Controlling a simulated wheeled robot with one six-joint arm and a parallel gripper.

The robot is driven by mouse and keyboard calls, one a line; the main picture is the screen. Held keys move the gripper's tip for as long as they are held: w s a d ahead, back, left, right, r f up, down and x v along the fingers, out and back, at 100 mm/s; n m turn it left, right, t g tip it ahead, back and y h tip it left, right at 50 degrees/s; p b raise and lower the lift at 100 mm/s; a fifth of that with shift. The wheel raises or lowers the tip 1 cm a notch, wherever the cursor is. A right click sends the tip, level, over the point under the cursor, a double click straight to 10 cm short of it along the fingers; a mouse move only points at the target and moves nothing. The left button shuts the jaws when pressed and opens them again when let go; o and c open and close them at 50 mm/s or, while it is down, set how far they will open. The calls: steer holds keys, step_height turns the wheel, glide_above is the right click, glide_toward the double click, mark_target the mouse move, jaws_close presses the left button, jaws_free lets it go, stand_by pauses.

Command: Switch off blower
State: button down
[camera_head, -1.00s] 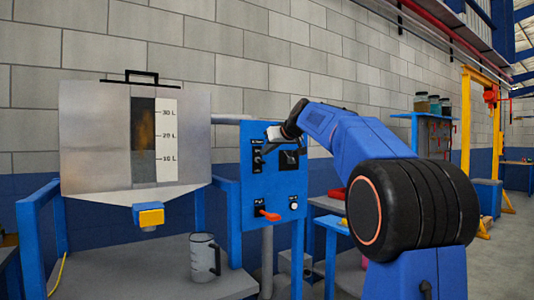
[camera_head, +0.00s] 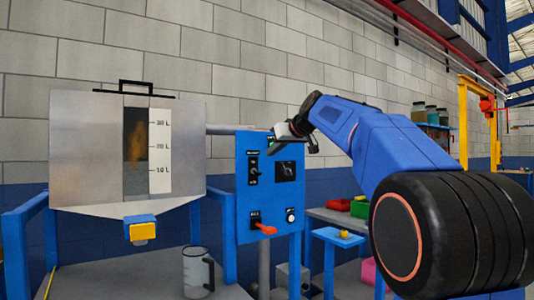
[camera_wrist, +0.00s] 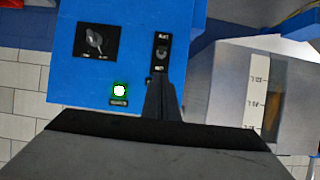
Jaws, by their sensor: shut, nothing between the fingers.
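The blue control panel (camera_head: 243,205) stands right of the metal hopper. It carries a black toggle switch (camera_head: 253,168), a dark dial (camera_head: 286,171), an orange lever (camera_head: 266,229) and a white button (camera_head: 290,215). The labels are too small to read, so I cannot tell which control is the blower's. In the wrist view the panel appears upside down, with the toggle switch (camera_wrist: 161,53), the dial (camera_wrist: 95,40) and a lit green lamp (camera_wrist: 119,91). My gripper (camera_head: 272,147) is shut and empty at the panel's upper part. Its fingertips (camera_wrist: 160,80) appear just below the toggle switch in the wrist view; contact is unclear.
The hopper (camera_head: 75,150) with a level scale and yellow-blue outlet (camera_head: 141,228) stands at left. Small blue table (camera_head: 337,238) and bins (camera_head: 359,208) stand right of the panel.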

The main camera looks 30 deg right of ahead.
steer(key=shift+s+d, duration=0.15)
steer(key=shift+s, duration=0.9)
steer(key=shift+s+d, duration=0.1)
steer(key=shift+s, duration=0.95)
steer(key=s+a+f+g, duration=0.2)
steer(key=s+a+f, duration=0.3)
steer(key=s+f, duration=0.8)
steer(key=s+a+f+m+g+h, duration=0.1)
steer(key=s+a+f+g, duration=0.2)
steer(key=s+f, duration=1)
steer(key=s+a+f+g, duration=0.3)
steer(key=s+a+f, duration=0.4)
steer(key=s+f, duration=0.6)
step_height(320, 180, down, 10)
steer(key=shift+s+a+f+h, duration=0.15)
steer(key=shift+s+a+h, duration=0.05)
steer(key=shift+s+h, duration=0.1)
